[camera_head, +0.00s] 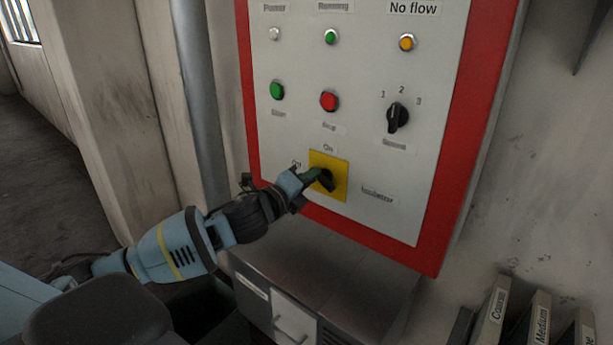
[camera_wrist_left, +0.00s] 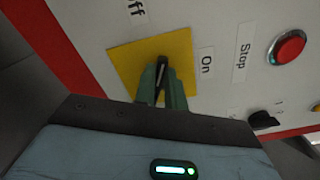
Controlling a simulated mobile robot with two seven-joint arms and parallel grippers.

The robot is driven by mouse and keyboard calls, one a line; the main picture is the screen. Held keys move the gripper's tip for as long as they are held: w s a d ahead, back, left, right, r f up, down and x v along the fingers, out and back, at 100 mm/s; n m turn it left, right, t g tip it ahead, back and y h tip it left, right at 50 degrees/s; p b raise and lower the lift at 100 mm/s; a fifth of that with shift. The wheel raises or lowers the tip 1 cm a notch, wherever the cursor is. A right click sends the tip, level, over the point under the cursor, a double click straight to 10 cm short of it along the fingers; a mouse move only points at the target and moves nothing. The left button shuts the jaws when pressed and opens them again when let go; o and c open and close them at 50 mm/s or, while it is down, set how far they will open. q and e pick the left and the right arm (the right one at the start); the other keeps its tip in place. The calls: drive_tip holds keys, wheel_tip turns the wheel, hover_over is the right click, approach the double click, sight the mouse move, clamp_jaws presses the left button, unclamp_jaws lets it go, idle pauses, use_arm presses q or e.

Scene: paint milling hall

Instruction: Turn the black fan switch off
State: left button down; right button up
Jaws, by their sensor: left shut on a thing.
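The black switch (camera_head: 327,183) sits on a yellow plate (camera_head: 342,167) low on the grey-white control panel. "On" is printed above the plate and a blurred label, which reads "Off" in the left wrist view, at its upper left. My left gripper (camera_head: 312,176) comes in from the left, its green fingers shut on the switch. In the left wrist view the fingers (camera_wrist_left: 162,84) close on the black switch (camera_wrist_left: 163,66) over the yellow plate (camera_wrist_left: 124,62). The fingers hide much of the switch, so I cannot tell exactly where it points. My right gripper is not in view.
A second black knob (camera_head: 397,117), marked 1, 2, 3, sits at the upper right. A green button (camera_head: 277,90), a red button (camera_head: 329,101) and several lamps are above the plate. A metal cabinet (camera_head: 345,275) stands below. Labelled binders (camera_head: 540,318) are at lower right.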

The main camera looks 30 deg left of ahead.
use_arm(q)
drive_tip(key=n, duration=0.2)
drive_tip(key=f+n, duration=0.1)
drive_tip(key=n, duration=0.2)
drive_tip(key=shift+a, duration=0.15)
drive_tip(key=shift+n, duration=0.4)
drive_tip(key=c, duration=1.5)
unclamp_jaws()
drive_tip(key=shift+o, duration=0.2)
drive_tip(key=shift+s, duration=0.15)
drive_tip(key=s, duration=0.7)
drive_tip(key=shift+s+a, duration=0.25)
drive_tip(key=shift+a, duration=0.05)
